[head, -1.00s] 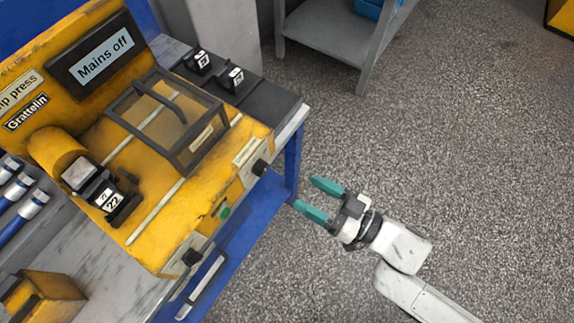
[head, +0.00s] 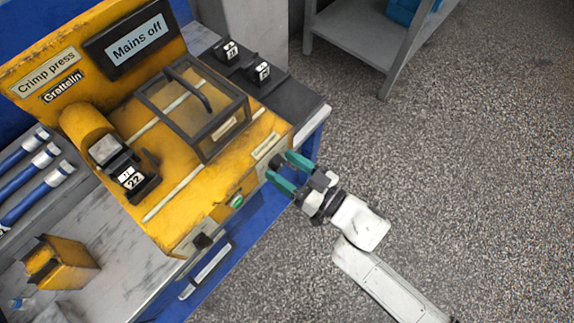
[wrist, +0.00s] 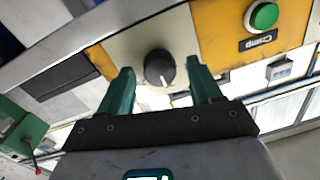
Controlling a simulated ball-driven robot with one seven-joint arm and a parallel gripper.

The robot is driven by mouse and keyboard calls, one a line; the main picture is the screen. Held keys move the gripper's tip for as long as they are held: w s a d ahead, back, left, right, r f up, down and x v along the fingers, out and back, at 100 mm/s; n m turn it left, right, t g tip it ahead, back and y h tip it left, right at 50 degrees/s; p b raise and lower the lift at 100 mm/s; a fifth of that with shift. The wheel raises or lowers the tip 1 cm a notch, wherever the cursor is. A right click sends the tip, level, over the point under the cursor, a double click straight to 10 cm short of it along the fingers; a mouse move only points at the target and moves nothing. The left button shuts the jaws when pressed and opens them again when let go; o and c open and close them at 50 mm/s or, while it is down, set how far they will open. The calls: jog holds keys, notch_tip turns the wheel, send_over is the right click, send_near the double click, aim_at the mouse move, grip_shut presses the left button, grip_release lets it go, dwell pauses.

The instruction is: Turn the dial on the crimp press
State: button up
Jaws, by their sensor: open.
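The yellow crimp press (head: 185,205) stands on a bench at the left of the head view, with a "Mains off" display (head: 137,42). On its front, a round black dial (wrist: 159,68) with a white pointer line sits on a pale plate. My gripper (head: 281,167) is open, its two teal fingers pointing at the front's right end. In the wrist view the fingers stand on either side of the dial, with a gap to it on both sides. Whether the fingertips reach past the dial's face, I cannot tell. In the head view the fingers partly hide the dial.
A green button (head: 237,201) labelled "Crimp" in the wrist view (wrist: 264,15) is beside the dial. Another dark knob (head: 203,240) is at the front's other end. A grey shelf (head: 360,40) stands behind. The floor at right is clear.

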jog(key=c, duration=1)
jog(key=shift+c, duration=0.2)
jog(key=shift+n, duration=0.4)
jog(key=n, duration=0.5)
jog(key=shift+r+n, duration=0.1)
jog(key=shift+n, duration=0.2)
jog(key=n, duration=0.5)
jog(key=shift+s+a+h+p, duration=0.1)
jog(key=shift+s+h+p, duration=0.05)
jog(key=shift+h+p, duration=0.2)
